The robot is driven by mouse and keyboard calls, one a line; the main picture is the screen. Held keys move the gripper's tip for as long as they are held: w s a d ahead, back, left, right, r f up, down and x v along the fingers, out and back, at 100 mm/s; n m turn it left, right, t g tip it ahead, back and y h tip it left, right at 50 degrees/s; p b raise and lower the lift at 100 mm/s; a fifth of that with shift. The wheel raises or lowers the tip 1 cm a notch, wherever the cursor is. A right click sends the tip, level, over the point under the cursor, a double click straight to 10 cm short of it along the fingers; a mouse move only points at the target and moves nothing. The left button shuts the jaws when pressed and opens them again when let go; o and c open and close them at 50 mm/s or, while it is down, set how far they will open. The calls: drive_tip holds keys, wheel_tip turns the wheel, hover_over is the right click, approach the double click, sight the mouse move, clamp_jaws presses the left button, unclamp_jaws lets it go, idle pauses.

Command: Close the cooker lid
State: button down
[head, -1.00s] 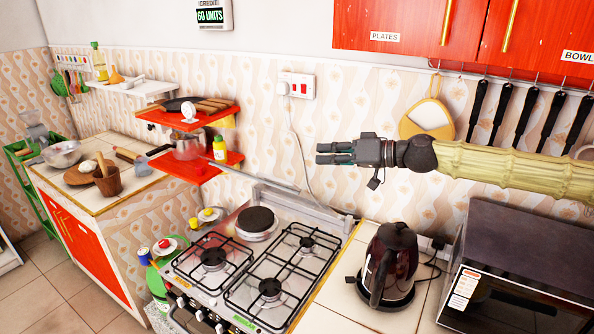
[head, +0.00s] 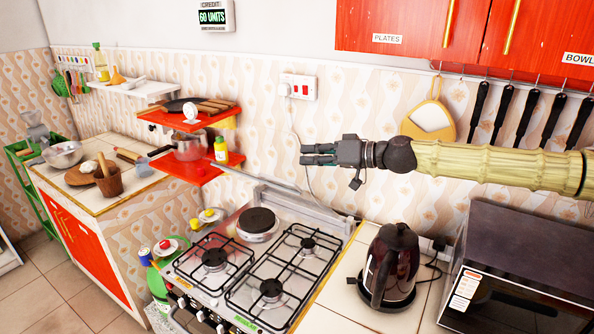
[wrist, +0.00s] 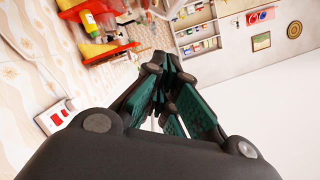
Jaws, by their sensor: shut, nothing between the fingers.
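The cooker (head: 240,275) stands below and left of my gripper, with its burners and black grates uncovered. A thin grey bar (head: 262,178) runs along the cooker's back near the wall; it looks like the top edge of the raised lid, but the panel is hard to make out. My gripper (head: 317,154) is shut and empty, held in the air above the back right of the cooker and pointing left. It is apart from the lid edge. In the wrist view, the green-padded fingers (wrist: 168,95) are together with nothing between them.
A black kettle (head: 390,268) and a microwave (head: 520,260) stand right of the cooker. Red shelves (head: 195,168) with a pot and a yellow bottle (head: 221,150) are left. Black utensils (head: 525,118) hang under red cabinets (head: 410,25). The wall socket (head: 299,88) is above my gripper.

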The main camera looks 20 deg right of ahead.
drive_tip(key=shift+a+f+p, duration=0.6)
drive_tip(key=shift+a+f, duration=1)
drive_tip(key=shift+f, duration=0.25)
drive_tip(key=shift+a+f, duration=0.1)
